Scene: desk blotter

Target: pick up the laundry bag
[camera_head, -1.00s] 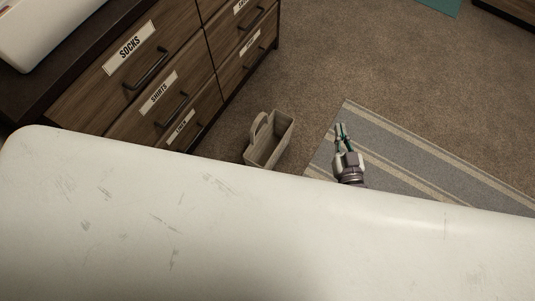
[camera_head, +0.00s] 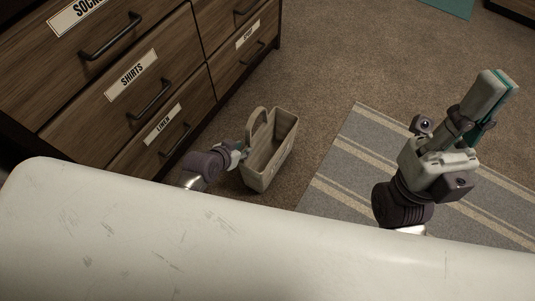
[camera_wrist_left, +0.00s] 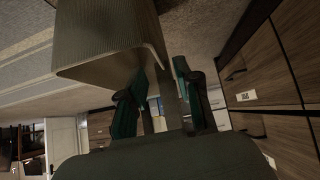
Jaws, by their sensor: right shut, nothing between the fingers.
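The laundry bag (camera_head: 268,165) is a beige, open-topped carrier with an arched handle, upright on the carpet beside the dresser. My left gripper (camera_head: 241,149) reaches it from the left in the head view, at the handle side; its fingertips are small and partly hidden there. In the left wrist view the bag (camera_wrist_left: 105,40) fills the upper middle. The left fingers (camera_wrist_left: 165,105) stand apart there, with a grey strip, apparently the handle, between them and gaps showing. My right gripper (camera_head: 493,92) is shut and empty, raised over the striped rug, well right of the bag.
A wooden dresser (camera_head: 110,120) with labelled drawers and dark protruding handles stands close left of the bag. A grey striped rug (camera_head: 345,175) lies to the right. Carpet behind the bag (camera_head: 350,60) is clear. A white surface (camera_head: 200,245) fills the foreground.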

